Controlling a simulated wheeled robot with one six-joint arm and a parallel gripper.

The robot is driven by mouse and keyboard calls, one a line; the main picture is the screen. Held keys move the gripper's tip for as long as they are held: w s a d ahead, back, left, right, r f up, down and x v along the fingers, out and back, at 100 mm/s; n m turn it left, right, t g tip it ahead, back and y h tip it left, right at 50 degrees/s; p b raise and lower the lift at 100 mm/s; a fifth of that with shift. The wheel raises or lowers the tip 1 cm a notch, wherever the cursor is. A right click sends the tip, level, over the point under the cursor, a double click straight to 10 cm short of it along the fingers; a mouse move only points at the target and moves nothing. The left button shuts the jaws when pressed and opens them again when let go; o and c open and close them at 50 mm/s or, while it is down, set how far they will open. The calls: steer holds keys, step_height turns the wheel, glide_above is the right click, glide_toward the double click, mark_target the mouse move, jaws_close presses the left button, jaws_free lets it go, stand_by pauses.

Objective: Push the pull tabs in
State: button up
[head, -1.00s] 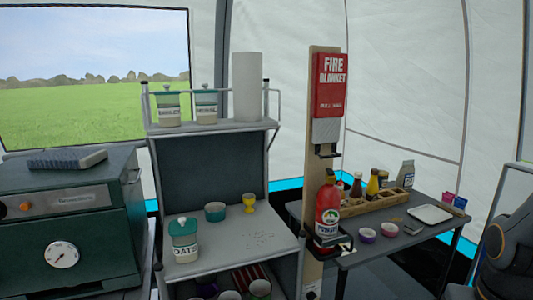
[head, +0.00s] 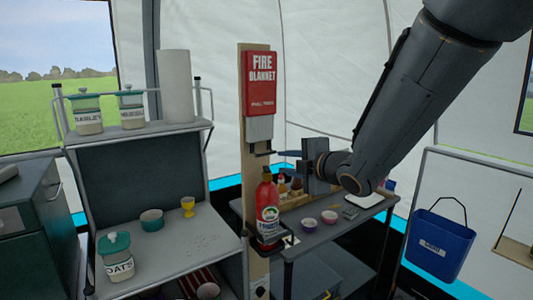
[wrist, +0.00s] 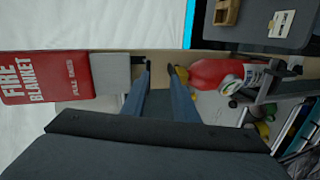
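The red fire blanket case (head: 258,82) is fixed high on a wooden post, with a pale grey blanket section (head: 259,129) below it. Dark pull tabs (head: 263,152) stick out under that section. My gripper (head: 284,156) is raised to the right of the tabs, its fingers pointing left toward the post. In the wrist view the case (wrist: 45,78) and grey section (wrist: 112,74) appear sideways. There my gripper (wrist: 162,72) is open, with bare post between its fingers. The tabs are hard to tell from the dark fingertips there, so I cannot tell whether they touch.
A grey shelf unit (head: 180,240) stands left. A dark table (head: 325,235) with bowls and bottles lies behind the post. A blue bucket (head: 440,240) hangs at right.

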mark_target(267, 153)
steer(key=shift+n+y, duration=0.7)
steer(key=shift+n, duration=0.1)
steer(key=shift+w+a+r+p, duration=0.1)
steer(key=shift+w+a+p, duration=0.5)
steer(key=shift+w+a, duration=0.95)
steer(key=shift+w+a+p, duration=0.6)
steer(key=shift+w+a, duration=0.75)
steer(key=shift+w, duration=0.3)
jaws_close()
